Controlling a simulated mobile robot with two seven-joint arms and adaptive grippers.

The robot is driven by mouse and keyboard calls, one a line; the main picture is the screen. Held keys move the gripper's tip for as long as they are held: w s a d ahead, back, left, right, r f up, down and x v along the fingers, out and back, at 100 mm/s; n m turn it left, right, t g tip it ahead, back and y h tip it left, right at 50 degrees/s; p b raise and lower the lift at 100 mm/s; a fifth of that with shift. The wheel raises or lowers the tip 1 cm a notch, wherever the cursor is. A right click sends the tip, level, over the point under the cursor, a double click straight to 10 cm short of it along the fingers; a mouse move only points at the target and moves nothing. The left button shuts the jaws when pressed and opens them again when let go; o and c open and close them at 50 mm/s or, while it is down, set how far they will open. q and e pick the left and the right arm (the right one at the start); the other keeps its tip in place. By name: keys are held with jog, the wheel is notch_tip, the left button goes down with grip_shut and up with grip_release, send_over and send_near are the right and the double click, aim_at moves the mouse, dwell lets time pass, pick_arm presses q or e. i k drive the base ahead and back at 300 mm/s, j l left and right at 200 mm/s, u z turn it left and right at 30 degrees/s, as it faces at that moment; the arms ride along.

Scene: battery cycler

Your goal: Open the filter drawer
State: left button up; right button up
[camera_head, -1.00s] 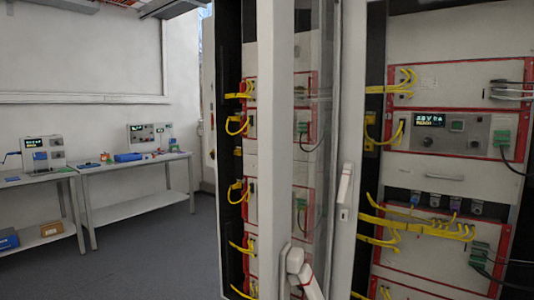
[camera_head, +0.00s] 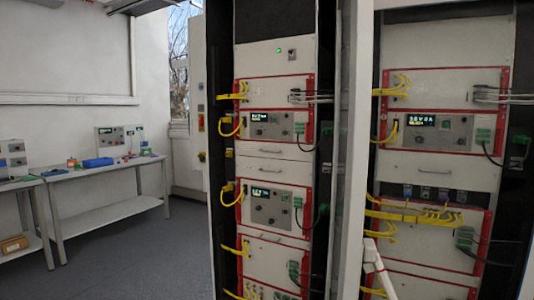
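Two tall racks stand side by side. All these fronts look flush and closed. I cannot tell which one is the filter drawer. Neither of my grippers is in view.
A white post (camera_head: 349,150) separates the racks. A slanted white lever-like part (camera_head: 378,268) stands at its lower right. Yellow cables (camera_head: 415,215) hang on the racks. A bench (camera_head: 105,165) stands at the left. The grey floor (camera_head: 140,250) before it is clear.

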aim_at(283, 151)
jog(key=i+j+z, duration=0.1)
jog(key=j, duration=0.4)
jog(key=i+j+z, duration=0.1)
jog(key=j, duration=0.4)
jog(key=i+j+z, duration=0.1)
jog(key=j, duration=0.2)
jog(key=i+j, duration=0.2)
jog(key=j, duration=0.15)
jog(key=i+j+z, duration=0.15)
jog(key=j, duration=0.15)
jog(key=i+j+z, duration=0.15)
jog(key=i+j, duration=0.15)
jog(key=j, duration=0.15)
jog(key=i+j+z, duration=0.1)
jog(key=i+j, duration=0.2)
jog(key=j, duration=0.15)
